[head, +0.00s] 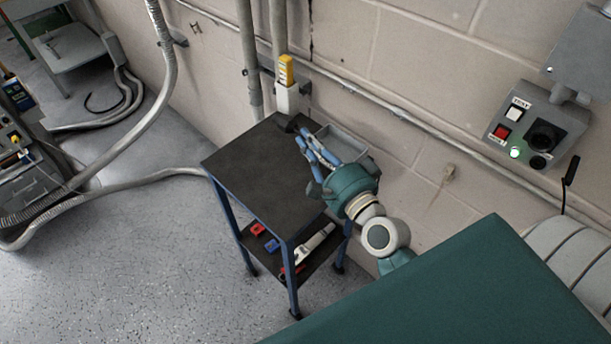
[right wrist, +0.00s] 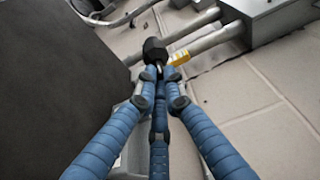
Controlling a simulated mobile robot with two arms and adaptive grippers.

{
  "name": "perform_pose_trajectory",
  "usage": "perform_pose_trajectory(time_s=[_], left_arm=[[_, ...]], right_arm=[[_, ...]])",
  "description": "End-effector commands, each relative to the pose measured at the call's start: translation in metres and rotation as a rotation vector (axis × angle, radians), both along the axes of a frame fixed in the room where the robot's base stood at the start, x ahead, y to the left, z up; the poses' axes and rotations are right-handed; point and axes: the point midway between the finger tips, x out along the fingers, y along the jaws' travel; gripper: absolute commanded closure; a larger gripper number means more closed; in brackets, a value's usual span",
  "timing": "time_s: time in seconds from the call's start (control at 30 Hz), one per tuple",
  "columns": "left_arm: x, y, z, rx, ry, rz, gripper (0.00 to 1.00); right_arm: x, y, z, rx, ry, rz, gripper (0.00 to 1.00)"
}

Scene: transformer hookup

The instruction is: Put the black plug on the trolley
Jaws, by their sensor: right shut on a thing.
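The trolley (head: 250,180) has a dark top and blue legs and stands against the wall; its top also fills the left of the right wrist view (right wrist: 55,80). My right gripper (head: 303,134) reaches over the trolley's back right part with blue fingers. In the right wrist view its fingers (right wrist: 160,78) are closed together on the black plug (right wrist: 154,50) at their tips. In the head view the plug (head: 291,126) shows as a small dark shape near the trolley's back corner. I cannot tell whether it touches the top. My left gripper is not in view.
A grey bin (head: 345,141) is partly hidden behind my right gripper. A white holder with a yellow top (head: 287,75) stands by the back corner. A control box (head: 537,125) hangs on the wall. The front and left of the trolley top are clear.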

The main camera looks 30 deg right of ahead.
Motion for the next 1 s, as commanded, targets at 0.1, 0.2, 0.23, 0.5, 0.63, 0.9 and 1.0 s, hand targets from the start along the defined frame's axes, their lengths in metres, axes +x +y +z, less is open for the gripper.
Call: perform_pose_trajectory(time_s=[0.1,0.2,0.23,0.5,0.63,0.9,1.0], left_arm=[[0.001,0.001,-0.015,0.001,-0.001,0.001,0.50],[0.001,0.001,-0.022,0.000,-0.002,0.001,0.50],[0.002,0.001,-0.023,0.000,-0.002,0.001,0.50],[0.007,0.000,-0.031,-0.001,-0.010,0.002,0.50],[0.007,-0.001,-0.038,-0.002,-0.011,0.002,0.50],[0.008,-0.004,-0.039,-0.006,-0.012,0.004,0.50],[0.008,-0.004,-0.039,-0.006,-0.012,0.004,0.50]], right_arm=[[0.000,0.000,-0.038,-0.004,0.004,0.004,1.00],[0.000,0.000,-0.058,-0.004,0.001,0.002,1.00],[0.000,0.000,-0.063,-0.003,0.001,0.002,1.00],[0.000,0.000,-0.088,-0.003,0.000,0.001,1.00],[0.000,0.000,-0.109,-0.002,0.000,0.002,1.00],[0.000,0.000,-0.118,0.000,-0.001,0.000,1.00],[-0.001,0.000,-0.119,0.000,0.001,0.000,1.00]])
